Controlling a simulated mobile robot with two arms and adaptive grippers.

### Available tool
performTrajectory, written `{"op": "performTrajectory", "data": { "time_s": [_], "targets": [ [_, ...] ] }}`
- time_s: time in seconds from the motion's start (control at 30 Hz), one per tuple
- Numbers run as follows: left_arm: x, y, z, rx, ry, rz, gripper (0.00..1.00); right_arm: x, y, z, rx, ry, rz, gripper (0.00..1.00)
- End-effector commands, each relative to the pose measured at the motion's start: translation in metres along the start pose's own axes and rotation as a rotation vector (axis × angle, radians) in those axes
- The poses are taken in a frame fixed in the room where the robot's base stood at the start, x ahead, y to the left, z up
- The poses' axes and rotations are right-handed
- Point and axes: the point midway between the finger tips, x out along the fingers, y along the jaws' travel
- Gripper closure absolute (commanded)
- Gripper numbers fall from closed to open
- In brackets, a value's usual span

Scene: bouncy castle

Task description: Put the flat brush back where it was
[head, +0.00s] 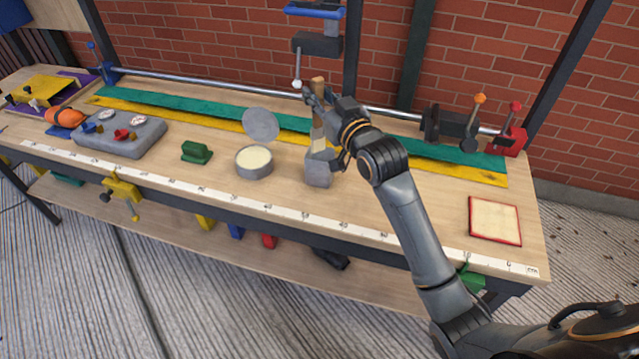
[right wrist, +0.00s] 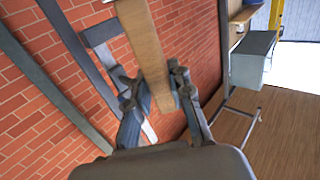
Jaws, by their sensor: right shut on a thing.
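The flat brush (head: 318,168) hangs upright, wooden handle up and wide grey end down, over the middle of the workbench (head: 420,215). I cannot tell whether its lower end touches the bench top. My right gripper (head: 320,128) is shut around the handle from the right. In the right wrist view the wooden handle (right wrist: 146,45) runs between the fingers of my right gripper (right wrist: 155,92). The fingers hide part of the brush. My left gripper is not in view.
An open round tin (head: 254,163) stands left of the brush, its lid (head: 261,124) behind it. A green block (head: 196,152) and a grey control box (head: 118,138) are farther left. A red-edged pad (head: 494,221) lies right. A dark blue-topped fixture (head: 317,44) hangs above.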

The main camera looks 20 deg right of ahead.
Motion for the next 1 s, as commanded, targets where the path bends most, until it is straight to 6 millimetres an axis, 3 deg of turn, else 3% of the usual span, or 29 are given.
{"op": "performTrajectory", "data": {
  "time_s": [0.2, 0.33, 0.8, 1.0],
  "targets": [
    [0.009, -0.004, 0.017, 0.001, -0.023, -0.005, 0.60, 0.028, 0.019, -0.034, 0.000, 0.003, 0.004, 1.00],
    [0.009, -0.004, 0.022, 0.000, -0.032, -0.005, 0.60, 0.033, 0.022, -0.034, 0.002, -0.002, 0.005, 1.00],
    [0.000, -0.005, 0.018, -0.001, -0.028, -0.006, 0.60, 0.033, 0.022, 0.078, 0.002, -0.004, 0.005, 1.00],
    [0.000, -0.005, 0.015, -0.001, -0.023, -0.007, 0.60, 0.033, 0.021, 0.100, 0.001, 0.002, 0.004, 1.00]
  ]
}}
